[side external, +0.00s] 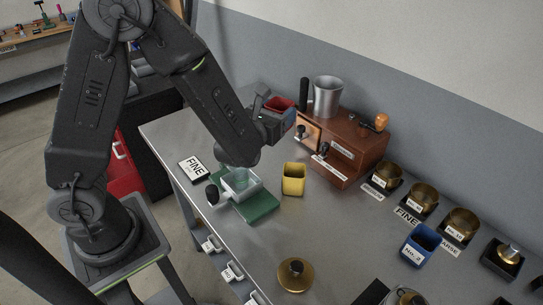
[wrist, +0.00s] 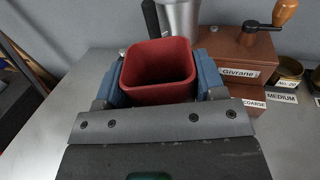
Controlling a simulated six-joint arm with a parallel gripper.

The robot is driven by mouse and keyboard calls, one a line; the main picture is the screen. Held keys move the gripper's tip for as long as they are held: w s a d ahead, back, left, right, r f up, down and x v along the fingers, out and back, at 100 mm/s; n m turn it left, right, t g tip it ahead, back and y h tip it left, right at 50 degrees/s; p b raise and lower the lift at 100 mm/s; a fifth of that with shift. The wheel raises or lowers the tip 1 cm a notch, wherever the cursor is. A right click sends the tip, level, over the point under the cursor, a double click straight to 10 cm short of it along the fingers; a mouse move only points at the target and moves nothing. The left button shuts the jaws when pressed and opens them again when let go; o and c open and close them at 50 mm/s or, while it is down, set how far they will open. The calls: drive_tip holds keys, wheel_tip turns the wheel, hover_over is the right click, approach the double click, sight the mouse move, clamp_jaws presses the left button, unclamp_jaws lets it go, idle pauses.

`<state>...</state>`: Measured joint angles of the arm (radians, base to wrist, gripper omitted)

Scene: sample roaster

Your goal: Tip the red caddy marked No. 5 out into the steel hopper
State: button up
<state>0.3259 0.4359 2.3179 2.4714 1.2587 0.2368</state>
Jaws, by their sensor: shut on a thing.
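My gripper (wrist: 160,80) is shut on a red caddy (wrist: 158,92), with one blue-grey finger on each side of it. The caddy looks roughly upright, its square mouth open upward. Its No. 5 mark and contents cannot be made out. In the side view the red caddy (side external: 281,102) is held above the table, left of the steel hopper (side external: 327,97). The hopper, a tapered grey cup, stands at the top of the brown wooden machine. In the wrist view the steel hopper (wrist: 181,20) is just beyond the caddy, apart from it as far as I can tell.
The brown machine (side external: 345,160) has a knobbed crank and a black upright handle. A yellow caddy (side external: 293,180) stands in front of it. A blue caddy (side external: 420,246) stands further right. Several brass cups line the back right. A green-based device (side external: 258,207) sits below my arm.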

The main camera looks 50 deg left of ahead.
wheel_tip(320, 180, up, 19)
drive_tip(key=d+x, duration=0.1)
drive_tip(key=x, duration=2)
wheel_tip(320, 180, down, 5)
drive_tip(key=shift+f, duration=0.25)
